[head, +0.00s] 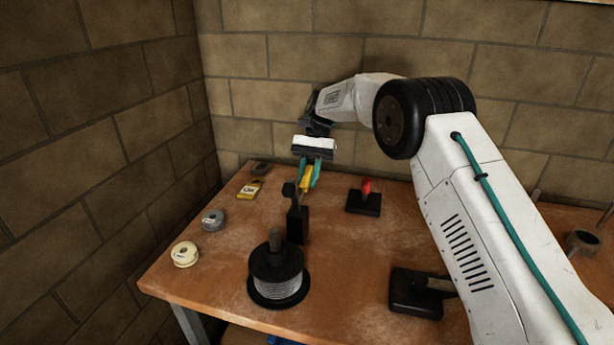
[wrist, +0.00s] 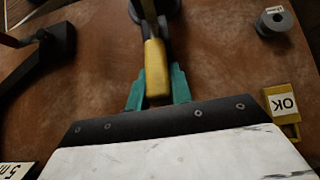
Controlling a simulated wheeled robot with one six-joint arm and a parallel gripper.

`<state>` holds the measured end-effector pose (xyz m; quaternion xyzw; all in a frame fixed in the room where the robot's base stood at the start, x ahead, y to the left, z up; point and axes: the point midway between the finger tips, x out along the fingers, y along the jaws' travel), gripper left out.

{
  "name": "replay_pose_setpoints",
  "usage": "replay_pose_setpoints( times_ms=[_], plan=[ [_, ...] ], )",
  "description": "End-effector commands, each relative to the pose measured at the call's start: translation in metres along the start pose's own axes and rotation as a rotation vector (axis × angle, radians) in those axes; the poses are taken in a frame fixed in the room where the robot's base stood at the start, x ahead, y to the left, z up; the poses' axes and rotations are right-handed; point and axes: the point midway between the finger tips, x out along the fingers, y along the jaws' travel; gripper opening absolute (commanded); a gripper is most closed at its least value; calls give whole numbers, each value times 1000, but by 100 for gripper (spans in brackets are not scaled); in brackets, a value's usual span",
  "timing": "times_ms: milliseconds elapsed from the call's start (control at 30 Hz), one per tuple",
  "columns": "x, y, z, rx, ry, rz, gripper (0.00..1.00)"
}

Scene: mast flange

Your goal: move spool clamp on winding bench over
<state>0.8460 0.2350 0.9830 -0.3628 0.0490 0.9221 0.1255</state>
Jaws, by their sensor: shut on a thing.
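The spool clamp (head: 297,224) is a black upright block on the wooden winding bench, with a yellow handle (head: 306,181) angled up from its top towards the back. In the wrist view the yellow handle (wrist: 156,72) runs up the middle, with dark clamp parts beyond it. My gripper (head: 308,183) has teal fingers and is shut on the yellow handle, one finger on each side; the fingers also show in the wrist view (wrist: 157,84). A black spool of grey wire (head: 277,273) stands in front of the clamp.
A red knob on a black base (head: 366,201) stands right of the clamp. Left are a cream spool (head: 185,254), a grey spool (head: 213,219) and a yellow OK block (head: 250,190). A black fixture (head: 416,293) sits front right. Brick walls close the back and left.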

Motion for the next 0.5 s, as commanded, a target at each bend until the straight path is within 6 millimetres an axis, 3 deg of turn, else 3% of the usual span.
replay_pose_setpoints(
  times_ms=[67,100,167,500],
  plan=[
    [0,-1,0,-3,1,-3,0],
    [0,-1,0,-2,1,-3,27],
    [0,-1,0,-2,1,-2,44],
    [-1,0,1,-1,1,-1,44]
  ],
)
